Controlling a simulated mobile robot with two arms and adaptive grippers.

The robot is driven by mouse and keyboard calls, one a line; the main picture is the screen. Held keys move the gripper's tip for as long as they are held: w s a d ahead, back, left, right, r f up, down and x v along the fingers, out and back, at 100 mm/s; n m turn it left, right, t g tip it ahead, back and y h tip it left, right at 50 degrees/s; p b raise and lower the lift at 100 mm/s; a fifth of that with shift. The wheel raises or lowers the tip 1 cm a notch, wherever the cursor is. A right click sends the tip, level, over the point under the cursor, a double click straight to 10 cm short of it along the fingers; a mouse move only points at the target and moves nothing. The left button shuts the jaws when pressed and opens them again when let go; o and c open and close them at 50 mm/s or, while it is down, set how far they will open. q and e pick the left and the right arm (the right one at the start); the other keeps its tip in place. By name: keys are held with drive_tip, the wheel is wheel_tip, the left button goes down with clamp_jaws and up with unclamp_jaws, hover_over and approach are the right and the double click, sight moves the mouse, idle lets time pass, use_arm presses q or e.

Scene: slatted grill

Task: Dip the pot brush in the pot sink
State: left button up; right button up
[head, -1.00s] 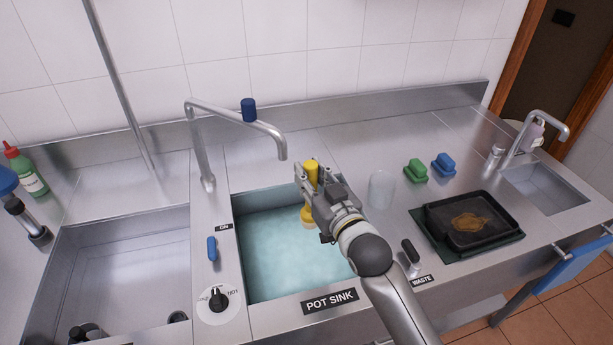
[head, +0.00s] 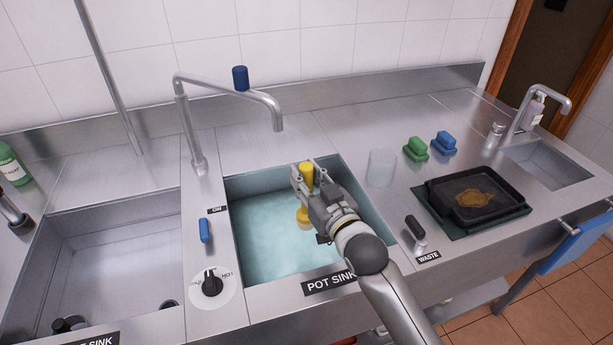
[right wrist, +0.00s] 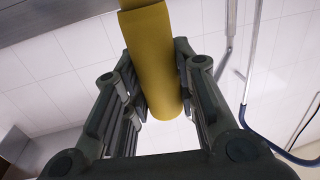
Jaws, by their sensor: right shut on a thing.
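The yellow pot brush (head: 306,172) is upright in my right gripper (head: 307,180), which is shut on its handle. The handle also fills the middle of the right wrist view (right wrist: 152,60), between the two fingers. The brush head (head: 304,217) hangs below the gripper, over the pot sink (head: 233,190), which holds cloudy pale blue water (head: 275,235). I cannot tell whether the bristles touch the water. My right forearm hides the sink's right front part. My left gripper does not show.
A tap (head: 235,87) arches behind the sink. A clear cup (head: 381,168), a green brush (head: 416,148) and a blue brush (head: 443,144) stand to the right. A black tray (head: 445,190) with brown residue lies beyond the waste lever (head: 415,228). An empty basin (head: 110,260) is at left.

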sight(306, 165)
drive_tip(key=shift+f+b, duration=2.6)
drive_tip(key=shift+f, duration=2.15)
wheel_tip(306, 165, up, 16)
drive_tip(key=p, duration=1.5)
drive_tip(key=shift+p, duration=0.3)
drive_tip(key=shift+f, duration=0.1)
